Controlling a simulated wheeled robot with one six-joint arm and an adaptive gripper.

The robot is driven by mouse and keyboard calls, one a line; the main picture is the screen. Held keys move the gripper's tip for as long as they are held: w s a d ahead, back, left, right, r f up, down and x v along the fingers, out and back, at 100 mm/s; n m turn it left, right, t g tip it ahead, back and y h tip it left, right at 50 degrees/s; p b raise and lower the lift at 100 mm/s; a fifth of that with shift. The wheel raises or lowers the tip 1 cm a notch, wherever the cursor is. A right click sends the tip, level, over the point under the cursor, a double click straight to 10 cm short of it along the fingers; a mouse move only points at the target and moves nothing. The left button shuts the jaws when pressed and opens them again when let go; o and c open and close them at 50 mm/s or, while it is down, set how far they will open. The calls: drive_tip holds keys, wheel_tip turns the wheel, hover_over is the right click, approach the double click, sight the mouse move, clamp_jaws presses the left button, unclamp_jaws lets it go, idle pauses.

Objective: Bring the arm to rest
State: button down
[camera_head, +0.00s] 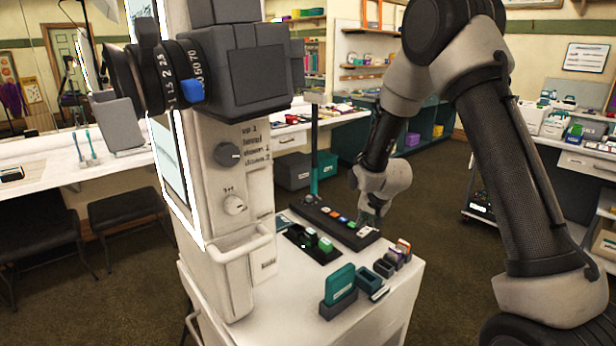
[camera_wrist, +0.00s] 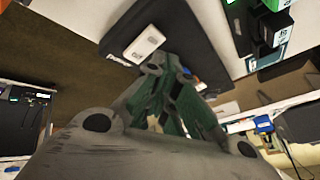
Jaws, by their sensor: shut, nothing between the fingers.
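My arm (camera_head: 500,150) reaches down from the upper right in the head view. My gripper (camera_head: 368,214) hangs at the far right end of a black strip (camera_head: 325,222) with several small coloured pieces, on top of a white cabinet. In the wrist view the fingers of my gripper (camera_wrist: 172,85) are together, with nothing seen between them. A small white block (camera_wrist: 145,43) lies on the black strip just beyond the fingers. Whether the fingertips touch the strip I cannot tell.
The white cabinet (camera_head: 385,318) also carries a teal card in a holder (camera_head: 340,284), small boxes (camera_head: 384,267) and a dark recess with green pieces (camera_head: 309,238). A camera-like device (camera_head: 240,65) rises at left. Open floor (camera_head: 440,215) lies right of the cabinet.

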drive_tip(key=shift+n+g, duration=0.6)
drive_tip(key=shift+g, duration=0.3)
drive_tip(key=s, duration=0.3)
drive_tip(key=s+f, duration=0.1)
drive_tip(key=shift+s+d, duration=0.15)
drive_tip(key=shift+d, duration=0.25)
drive_tip(key=s+d+r+n, duration=0.1)
drive_tip(key=s+d+r, duration=0.3)
drive_tip(key=s+r, duration=0.5)
drive_tip(key=s+d+r+n+h, duration=0.1)
drive_tip(key=s+d+r, duration=0.3)
drive_tip(key=s+r, duration=0.5)
drive_tip(key=s+d+r+n, duration=0.1)
drive_tip(key=s+d+r, duration=0.3)
drive_tip(key=s+r, duration=0.5)
drive_tip(key=s, duration=0.8)
drive_tip(key=shift+r, duration=0.15)
drive_tip(key=shift+w, duration=0.1)
idle(2.5)
